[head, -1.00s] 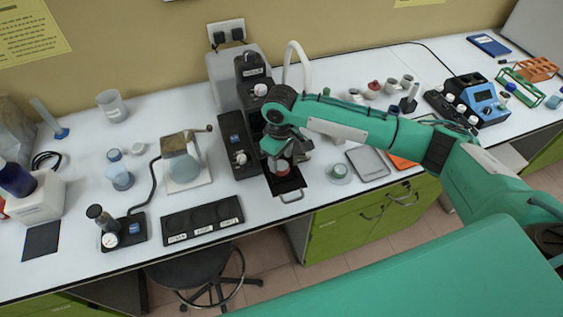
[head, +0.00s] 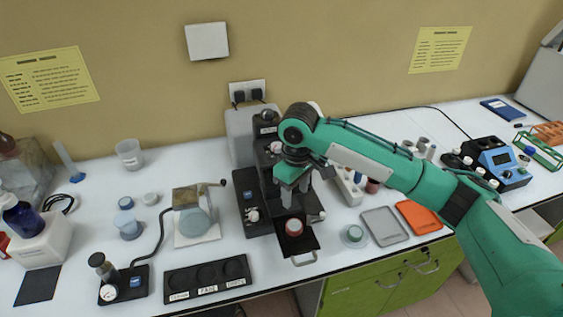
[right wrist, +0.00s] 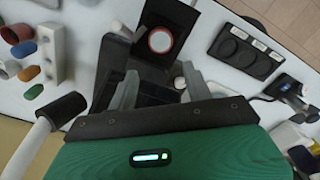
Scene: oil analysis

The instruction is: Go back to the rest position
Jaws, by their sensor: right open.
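My right gripper (head: 294,192) is open and empty above the front of a black analysis machine (head: 254,205). Its two spread fingers (right wrist: 160,78) also show in the right wrist view. A red-rimmed cup with a pale inside (head: 294,227) stands on the machine's black pull-out tray (head: 299,245), just below my gripper and apart from it. The cup also shows beyond the fingertips in the right wrist view (right wrist: 160,40). My right arm reaches in from the right side over the bench. My left gripper is out of view.
Left of the machine are a glass vessel on a white plate (head: 196,226) and a black three-well holder (head: 207,278). To its right are a grey tray (head: 384,226), an orange tray (head: 418,217) and several small containers. The wall stands close behind.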

